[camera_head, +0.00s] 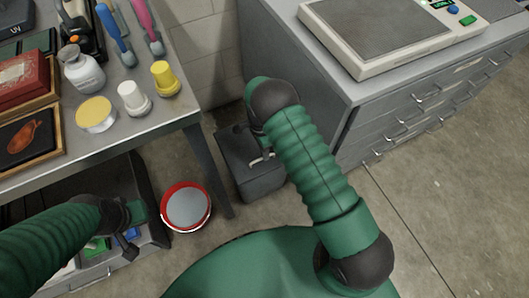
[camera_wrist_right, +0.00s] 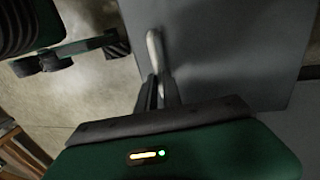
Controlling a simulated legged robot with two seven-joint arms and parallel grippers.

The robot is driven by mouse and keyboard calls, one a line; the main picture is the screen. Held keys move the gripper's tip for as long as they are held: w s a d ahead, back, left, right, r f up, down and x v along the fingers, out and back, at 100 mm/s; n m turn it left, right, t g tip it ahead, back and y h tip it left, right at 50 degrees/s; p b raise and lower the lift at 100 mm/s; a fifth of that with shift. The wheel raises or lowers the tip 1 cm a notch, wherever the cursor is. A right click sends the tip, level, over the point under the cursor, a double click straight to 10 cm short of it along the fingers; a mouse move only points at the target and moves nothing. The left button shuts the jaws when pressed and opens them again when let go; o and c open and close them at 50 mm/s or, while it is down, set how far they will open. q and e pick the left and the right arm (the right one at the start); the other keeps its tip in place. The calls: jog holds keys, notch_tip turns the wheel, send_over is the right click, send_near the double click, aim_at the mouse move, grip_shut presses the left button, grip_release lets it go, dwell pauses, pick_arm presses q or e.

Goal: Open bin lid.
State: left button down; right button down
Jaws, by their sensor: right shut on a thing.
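The grey bin (camera_head: 249,181) stands on the floor between the table and the drawer cabinet. Its flat grey lid (camera_head: 233,142) looks closed, though my right arm covers part of it. A pale handle (camera_head: 262,160) shows at the bin's top by my right gripper (camera_head: 266,152). In the right wrist view, my right gripper (camera_wrist_right: 160,92) is shut on the pale handle (camera_wrist_right: 154,48), beside the broad grey lid surface (camera_wrist_right: 225,50). My left gripper (camera_head: 128,240) is at the lower left, near the table's lower shelf; its finger opening is unclear.
A red-rimmed bucket (camera_head: 186,207) stands left of the bin. A table (camera_head: 110,143) with jars, brushes and framed items is at left, its leg (camera_head: 208,165) close to the bin. The drawer cabinet (camera_head: 365,128) bears a scale (camera_head: 385,32). Floor at right is clear.

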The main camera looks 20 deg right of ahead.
jog(key=shift+w+r, duration=0.35)
jog(key=shift+r, duration=0.25)
jog(key=w+r+p, duration=0.3)
jog(key=w+r, duration=0.4)
jog(key=r, duration=0.2)
jog(key=shift+w+a+r, duration=0.15)
jog(key=shift+a+r, duration=0.05)
jog(key=shift+a, duration=0.05)
